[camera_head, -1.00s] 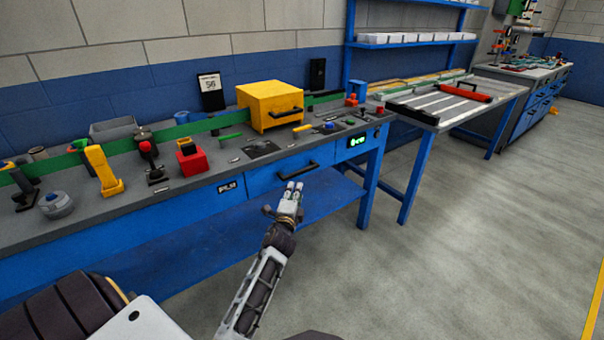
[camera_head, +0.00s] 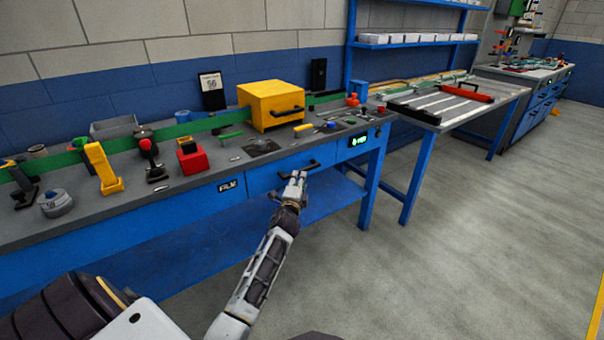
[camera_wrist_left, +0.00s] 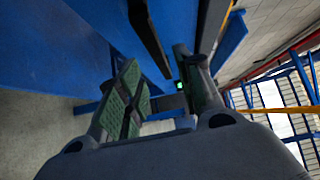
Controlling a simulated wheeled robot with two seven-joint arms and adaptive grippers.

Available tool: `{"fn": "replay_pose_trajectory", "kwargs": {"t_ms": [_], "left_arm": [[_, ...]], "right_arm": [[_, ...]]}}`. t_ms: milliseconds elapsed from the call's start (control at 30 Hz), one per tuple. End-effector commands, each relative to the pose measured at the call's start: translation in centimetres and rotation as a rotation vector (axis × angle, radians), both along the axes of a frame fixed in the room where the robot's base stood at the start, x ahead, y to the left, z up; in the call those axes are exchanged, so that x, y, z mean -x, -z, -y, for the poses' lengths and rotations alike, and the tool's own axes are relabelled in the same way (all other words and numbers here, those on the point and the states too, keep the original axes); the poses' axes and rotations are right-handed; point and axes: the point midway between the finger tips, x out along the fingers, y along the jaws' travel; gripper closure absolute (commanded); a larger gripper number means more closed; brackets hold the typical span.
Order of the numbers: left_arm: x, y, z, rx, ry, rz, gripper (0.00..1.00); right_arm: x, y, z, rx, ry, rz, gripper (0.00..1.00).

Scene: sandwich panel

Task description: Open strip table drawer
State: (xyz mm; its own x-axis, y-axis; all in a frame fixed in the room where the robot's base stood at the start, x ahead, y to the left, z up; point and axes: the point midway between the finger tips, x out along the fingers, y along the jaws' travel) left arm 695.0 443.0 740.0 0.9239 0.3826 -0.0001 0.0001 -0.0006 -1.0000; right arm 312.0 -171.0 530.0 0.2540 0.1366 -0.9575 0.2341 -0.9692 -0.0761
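The blue drawer (camera_head: 262,181) sits under the right part of the long grey-topped workbench and looks shut, its front flush with the bench. Its black bar handle (camera_head: 313,164) is on the front. My left gripper (camera_head: 297,176) is right at the handle, its fingertips overlapping the handle's left part in the head view. In the left wrist view my left gripper (camera_wrist_left: 157,62) is open, with green pads. The dark handle bar (camera_wrist_left: 150,36) shows between the two fingers, with no clear contact. My right gripper is not in view.
A yellow box (camera_head: 271,104) with its own black handle stands on the bench above the drawer. A green-lit display (camera_head: 358,141) is right of the drawer. A second table (camera_head: 428,117) stands to the right. The floor (camera_head: 440,260) in front is clear.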

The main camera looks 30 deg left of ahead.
Motion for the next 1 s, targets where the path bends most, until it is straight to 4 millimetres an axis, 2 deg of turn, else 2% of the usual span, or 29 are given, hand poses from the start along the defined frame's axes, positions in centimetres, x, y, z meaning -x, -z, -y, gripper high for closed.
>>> {"fn": "replay_pose_trajectory", "kwargs": {"t_ms": [700, 1000], "left_arm": [[-5.3, 0.0, -2.2, 0.000, 0.000, 0.000, 0.64], [-6.5, 0.0, -2.7, -0.001, 0.000, 0.000, 0.64]], "right_arm": [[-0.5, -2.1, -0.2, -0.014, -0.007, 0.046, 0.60], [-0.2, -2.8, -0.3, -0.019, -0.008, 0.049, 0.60]]}}
